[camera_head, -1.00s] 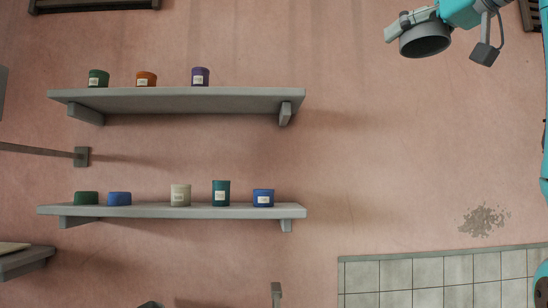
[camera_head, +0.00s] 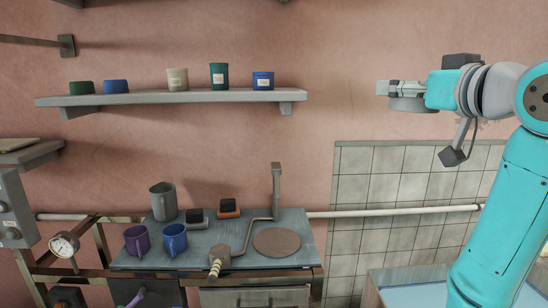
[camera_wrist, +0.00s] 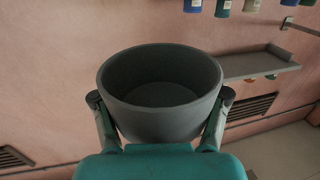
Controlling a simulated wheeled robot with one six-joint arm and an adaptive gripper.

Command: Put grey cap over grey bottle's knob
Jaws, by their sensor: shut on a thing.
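The grey cap (camera_head: 407,104) is a short round cup shape. My gripper (camera_head: 398,90) is shut on it and holds it in the air before the pink wall, right of the shelf. In the wrist view the cap (camera_wrist: 160,115) sits between the two fingers of my gripper (camera_wrist: 160,97), which press on opposite sides. Its hollow shows towards the wrist camera and looks empty. I cannot make out a grey bottle or its knob in either view.
A wall shelf (camera_head: 180,99) holds several coloured jars. Below it, a counter (camera_head: 205,252) carries a grey mug (camera_head: 160,203), a purple mug (camera_head: 136,241), a blue mug (camera_head: 173,241) and a tap (camera_head: 277,190). A gauge (camera_head: 63,246) stands at the left. Space around the cap looks clear.

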